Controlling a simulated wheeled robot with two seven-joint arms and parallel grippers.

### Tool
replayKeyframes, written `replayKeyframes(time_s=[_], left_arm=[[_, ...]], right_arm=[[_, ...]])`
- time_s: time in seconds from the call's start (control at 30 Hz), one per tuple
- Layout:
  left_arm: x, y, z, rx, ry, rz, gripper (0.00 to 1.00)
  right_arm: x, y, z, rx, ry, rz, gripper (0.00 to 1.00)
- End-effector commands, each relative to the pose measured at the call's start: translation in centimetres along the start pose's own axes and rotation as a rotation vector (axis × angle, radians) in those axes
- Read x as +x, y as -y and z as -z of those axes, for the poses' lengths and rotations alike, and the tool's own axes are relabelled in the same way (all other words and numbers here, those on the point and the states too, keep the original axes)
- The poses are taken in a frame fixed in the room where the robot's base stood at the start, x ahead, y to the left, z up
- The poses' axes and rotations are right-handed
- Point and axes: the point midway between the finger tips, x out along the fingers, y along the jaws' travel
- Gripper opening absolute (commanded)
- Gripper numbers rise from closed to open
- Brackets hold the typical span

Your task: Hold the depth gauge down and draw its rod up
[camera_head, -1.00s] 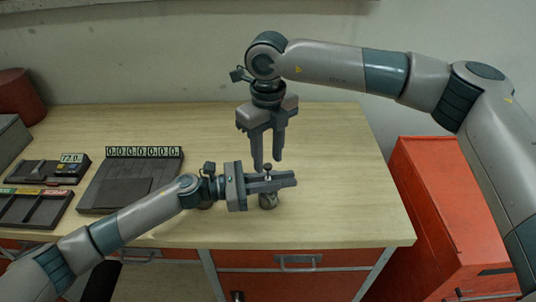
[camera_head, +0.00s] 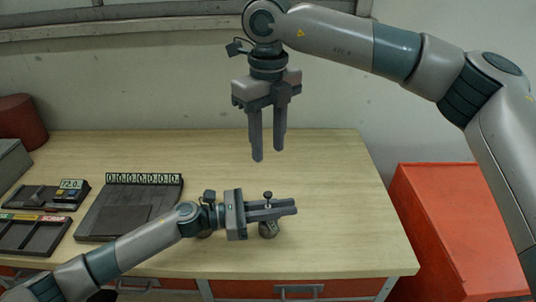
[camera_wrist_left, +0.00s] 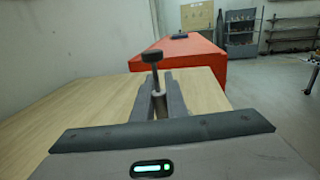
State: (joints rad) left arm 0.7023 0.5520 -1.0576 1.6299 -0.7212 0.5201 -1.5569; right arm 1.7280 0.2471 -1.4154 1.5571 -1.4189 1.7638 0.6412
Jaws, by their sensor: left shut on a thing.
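The depth gauge shows as a dark round knob (camera_head: 268,195) on a thin upright rod. In the left wrist view the knob (camera_wrist_left: 153,56) and rod stand above a grey sleeve (camera_wrist_left: 159,101) between my fingers. My left gripper (camera_head: 279,210) comes in level from the left and is shut on the gauge below the knob. A grey rounded metal body (camera_head: 268,230) stands just under the fingers, its upper part hidden by them. My right gripper (camera_head: 268,156) points down above the knob, open and empty, with its fingertips clear of it.
A dark tray with a number strip (camera_head: 128,210) lies left on the wooden table (camera_head: 335,195). Smaller trays (camera_head: 48,196) are further left, with a dark red cylinder (camera_head: 22,122) behind. A red cabinet (camera_head: 450,220) stands right. The table right of the gauge is clear.

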Motion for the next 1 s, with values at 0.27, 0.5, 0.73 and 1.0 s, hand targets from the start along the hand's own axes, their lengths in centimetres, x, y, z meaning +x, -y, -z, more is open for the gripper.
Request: replayKeyframes(time_s=[0.27,0.5,0.73,1.0], left_arm=[[0.01,-0.01,-0.06,0.000,0.001,0.000,0.00],[0.01,-0.01,-0.06,0.000,0.001,0.000,0.24],[0.01,0.00,-0.03,0.000,0.000,0.000,0.34],[-0.57,-0.05,0.03,0.000,0.000,-0.002,0.34]], right_arm=[[-0.39,0.00,0.00,0.000,-0.001,0.000,0.35],[-0.36,-0.01,0.00,0.000,-0.001,0.000,0.35],[-0.35,-0.01,0.00,0.000,-0.001,0.000,0.35],[-0.34,-0.01,0.00,0.000,-0.001,0.000,0.35]])
